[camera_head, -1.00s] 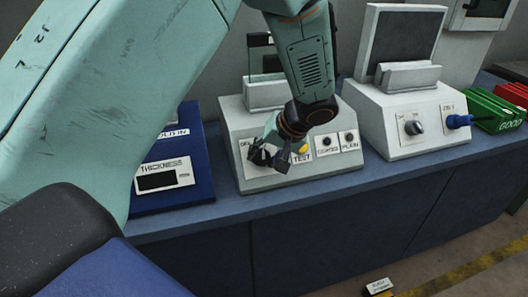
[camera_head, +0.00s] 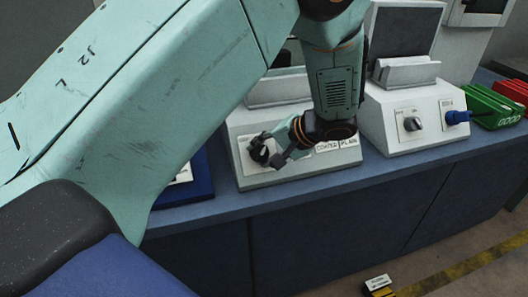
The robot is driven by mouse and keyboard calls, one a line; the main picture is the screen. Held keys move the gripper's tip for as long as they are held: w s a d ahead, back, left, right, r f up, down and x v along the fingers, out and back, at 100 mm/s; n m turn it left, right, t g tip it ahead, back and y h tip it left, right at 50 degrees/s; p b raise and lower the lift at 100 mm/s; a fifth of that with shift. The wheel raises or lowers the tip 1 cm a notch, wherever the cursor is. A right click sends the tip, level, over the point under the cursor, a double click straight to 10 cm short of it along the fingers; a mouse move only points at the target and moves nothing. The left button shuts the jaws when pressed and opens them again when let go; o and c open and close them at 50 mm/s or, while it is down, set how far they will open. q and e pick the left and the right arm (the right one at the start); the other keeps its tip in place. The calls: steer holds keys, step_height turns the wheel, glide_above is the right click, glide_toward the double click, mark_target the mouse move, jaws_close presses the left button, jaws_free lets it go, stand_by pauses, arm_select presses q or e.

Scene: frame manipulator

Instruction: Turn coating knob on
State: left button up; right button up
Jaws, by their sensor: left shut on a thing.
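My left gripper (camera_head: 270,153) reaches down from above to the front panel of the left white machine (camera_head: 285,176). Its jaws are shut on a dark knob (camera_head: 259,151) at the left of that panel. My wrist covers the middle of the panel, and the labels "COATED" and "PLAIN" show to its right. The right white machine (camera_head: 395,139) has its own grey knob (camera_head: 412,124) with small labels above, and nothing touches it. My right gripper is not in view.
A blue plug-like part (camera_head: 457,117) sits on the right machine's front. Green (camera_head: 495,107) and red (camera_head: 512,91) trays stand at the far right of the blue bench (camera_head: 345,171). My left arm hides much of the left side. A small labelled block (camera_head: 377,284) is on the floor.

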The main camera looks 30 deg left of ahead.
mark_target(264, 152)
arm_select(q)
steer(key=shift+f, duration=0.1)
steer(key=o, duration=1.2)
steer(key=shift+c, duration=0.2)
step_height(264, 152, up, 10)
steer(key=shift+r, duration=0.1)
